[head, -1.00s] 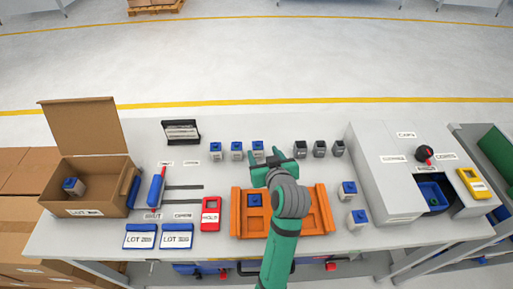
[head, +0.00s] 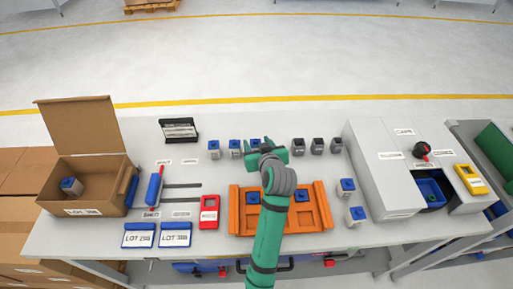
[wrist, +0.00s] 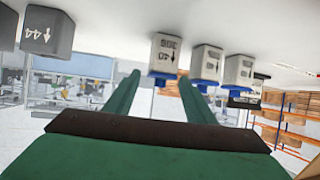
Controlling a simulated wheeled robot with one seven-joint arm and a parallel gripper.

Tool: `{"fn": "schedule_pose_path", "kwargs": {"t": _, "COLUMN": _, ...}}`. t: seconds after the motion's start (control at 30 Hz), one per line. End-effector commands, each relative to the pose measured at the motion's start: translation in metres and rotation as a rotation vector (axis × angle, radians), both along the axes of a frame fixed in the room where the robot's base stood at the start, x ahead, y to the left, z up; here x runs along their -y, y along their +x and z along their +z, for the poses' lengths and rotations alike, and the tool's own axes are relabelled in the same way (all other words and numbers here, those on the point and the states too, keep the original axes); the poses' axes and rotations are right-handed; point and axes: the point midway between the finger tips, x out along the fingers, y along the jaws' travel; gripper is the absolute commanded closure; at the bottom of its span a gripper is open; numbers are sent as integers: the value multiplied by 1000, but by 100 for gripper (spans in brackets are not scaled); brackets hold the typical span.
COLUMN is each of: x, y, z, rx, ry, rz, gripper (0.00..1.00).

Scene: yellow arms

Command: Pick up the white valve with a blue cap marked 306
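A row of three white valves with blue caps stands at the back of the bench. The rightmost valve (head: 256,142) is partly hidden by my gripper (head: 266,153). In the wrist view, which is upside down, a white blue-capped valve (wrist: 166,55) is nearest my fingers, and its inverted marking appears to read 306. The other two valves (wrist: 206,64) (wrist: 239,70) stand beside it; their markings are too small to read. My gripper (wrist: 160,80) is open and empty, its green fingers apart.
Several dark valves (head: 317,146) stand right of the row. An orange tray (head: 238,220) in front holds blue-capped valves. Two more blue-capped valves (head: 346,187) (head: 355,216) stand right of it, before a grey cabinet (head: 385,190). An open carton (head: 95,200) is at left.

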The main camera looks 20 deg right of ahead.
Motion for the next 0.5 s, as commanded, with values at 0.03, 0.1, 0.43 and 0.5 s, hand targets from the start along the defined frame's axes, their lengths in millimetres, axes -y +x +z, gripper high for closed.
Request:
{"fn": "schedule_pose_path", "kwargs": {"t": 0.03, "x": 0, "y": 0, "z": 0, "rx": 0, "ry": 0, "rz": 0, "gripper": 64}}
{"fn": "schedule_pose_path", "kwargs": {"t": 0.1, "x": 0, "y": 0, "z": 0, "rx": 0, "ry": 0, "rz": 0, "gripper": 80}}
{"fn": "schedule_pose_path", "kwargs": {"t": 0.43, "x": 0, "y": 0, "z": 0, "rx": 0, "ry": 0, "rz": 0, "gripper": 93}}
{"fn": "schedule_pose_path", "kwargs": {"t": 0.5, "x": -1, "y": 0, "z": 1, "rx": 0, "ry": 0, "rz": 1, "gripper": 93}}
